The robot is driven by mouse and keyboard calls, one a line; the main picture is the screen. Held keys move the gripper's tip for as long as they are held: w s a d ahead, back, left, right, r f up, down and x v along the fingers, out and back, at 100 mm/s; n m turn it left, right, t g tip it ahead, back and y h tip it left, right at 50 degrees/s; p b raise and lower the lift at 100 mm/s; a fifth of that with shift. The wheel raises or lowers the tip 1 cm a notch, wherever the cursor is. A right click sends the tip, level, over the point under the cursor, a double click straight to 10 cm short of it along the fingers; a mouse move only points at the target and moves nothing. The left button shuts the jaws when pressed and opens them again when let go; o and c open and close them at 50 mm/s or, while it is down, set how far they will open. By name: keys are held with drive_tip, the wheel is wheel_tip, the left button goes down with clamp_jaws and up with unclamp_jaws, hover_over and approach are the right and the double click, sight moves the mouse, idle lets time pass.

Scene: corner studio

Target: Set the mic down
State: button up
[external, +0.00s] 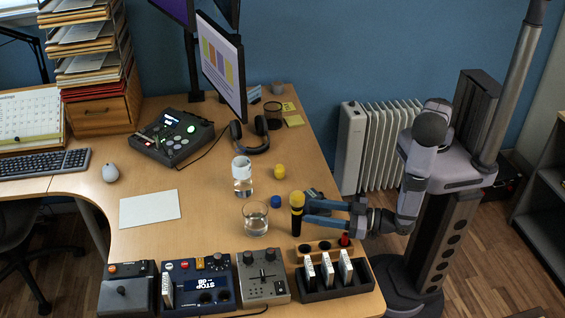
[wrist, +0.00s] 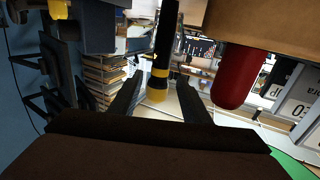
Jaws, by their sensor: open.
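The mic (external: 297,222) is black with a yellow head and stands nearly upright at the near right part of the desk, just behind the wooden rack (external: 361,289). My gripper (external: 308,210) reaches in from the right at the mic's upper part. In the wrist view the mic (wrist: 161,62) appears between my two spread fingers (wrist: 160,100), with its yellow end low in the picture. The fingers are open, with a visible gap on each side of it. What its lower end rests on is hidden.
A red-topped item (wrist: 232,78) in the rack shows close beside the fingers. A grey pedal (external: 263,277) is left of the rack.

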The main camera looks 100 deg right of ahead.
drive_tip(key=shift+b+v, duration=0.6)
drive_tip(key=shift+v, duration=2.35)
drive_tip(key=w+f+g+y, duration=0.1)
drive_tip(key=w, duration=0.1)
drive_tip(key=w+f+g+y, duration=0.1)
drive_tip(key=w+g, duration=0.1)
drive_tip(key=w+f+g+y, duration=0.1)
drive_tip(key=w+y, duration=0.1)
drive_tip(key=shift+w+a+g, duration=0.15)
drive_tip(key=shift+a+g, duration=0.15)
drive_tip(key=shift+w+g+y, duration=0.15)
drive_tip(key=shift+g+y, duration=0.45)
drive_tip(key=shift+y, duration=0.1)
drive_tip(key=shift+d+r+n+g+y, duration=0.1)
drive_tip(key=shift+n+g+y, duration=0.2)
drive_tip(key=shift+g+y, duration=0.2)
drive_tip(key=s+d+r+n+g, duration=0.2)
drive_tip(key=s+d+g, duration=0.3)
drive_tip(key=s+d, duration=0.3)
drive_tip(key=s+d+r+n+g, duration=0.1)
drive_tip(key=s+d+r+g, duration=0.2)
drive_tip(key=s+d, duration=0.6)
drive_tip(key=s+g, duration=0.1)
drive_tip(key=s, duration=0.3)
drive_tip(key=shift+s+d+r+n+g, duration=0.2)
drive_tip(key=shift+s+d+n+g, duration=0.1)
drive_tip(key=shift+n+g, duration=0.1)
